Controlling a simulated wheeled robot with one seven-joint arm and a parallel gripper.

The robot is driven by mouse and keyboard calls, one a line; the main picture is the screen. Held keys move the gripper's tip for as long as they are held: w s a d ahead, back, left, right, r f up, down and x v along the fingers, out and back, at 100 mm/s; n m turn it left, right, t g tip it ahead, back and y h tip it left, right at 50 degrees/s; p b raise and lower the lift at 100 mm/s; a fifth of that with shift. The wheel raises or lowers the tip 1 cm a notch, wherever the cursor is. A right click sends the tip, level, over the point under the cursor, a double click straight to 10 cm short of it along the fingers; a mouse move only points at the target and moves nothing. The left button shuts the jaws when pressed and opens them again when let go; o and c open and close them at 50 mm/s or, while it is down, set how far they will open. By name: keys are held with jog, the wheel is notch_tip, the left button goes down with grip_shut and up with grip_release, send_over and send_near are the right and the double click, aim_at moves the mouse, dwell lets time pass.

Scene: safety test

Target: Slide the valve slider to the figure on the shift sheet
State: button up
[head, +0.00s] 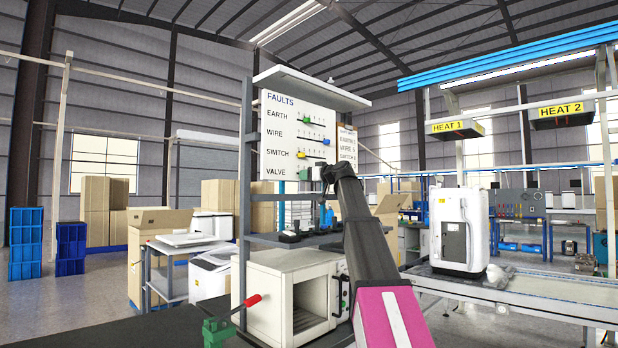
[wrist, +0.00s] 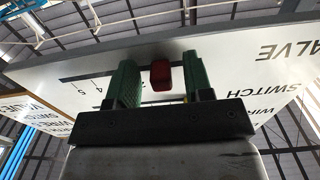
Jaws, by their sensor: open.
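The white FAULTS board (head: 272,150) has labelled rows for EARTH, WIRE, SWITCH and VALVE. In the wrist view a red slider block (wrist: 160,76) sits at the slot beside the VALVE lettering. My gripper (wrist: 161,84) is open, with one green finger on each side of the red block. Contact with the block cannot be told. Scale figures 4 and 5 show left of it. In the head view my arm's end covers that spot. The shift sheet (head: 347,143) hangs right of the board, partly hidden by my arm; its figures are too small to read surely.
A shelf with dark items lies below the board, above a white open-fronted box (head: 270,300). A conveyor bench with a white machine (head: 459,230) stands right.

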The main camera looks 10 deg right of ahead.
grip_shut()
jog(key=w+d, duration=0.2)
jog(key=d, duration=0.1)
jog(key=w+d, duration=0.1)
jog(key=shift+w+d, duration=0.25)
jog(key=shift+d, duration=0.15)
grip_release()
jog(key=shift+d, duration=0.1)
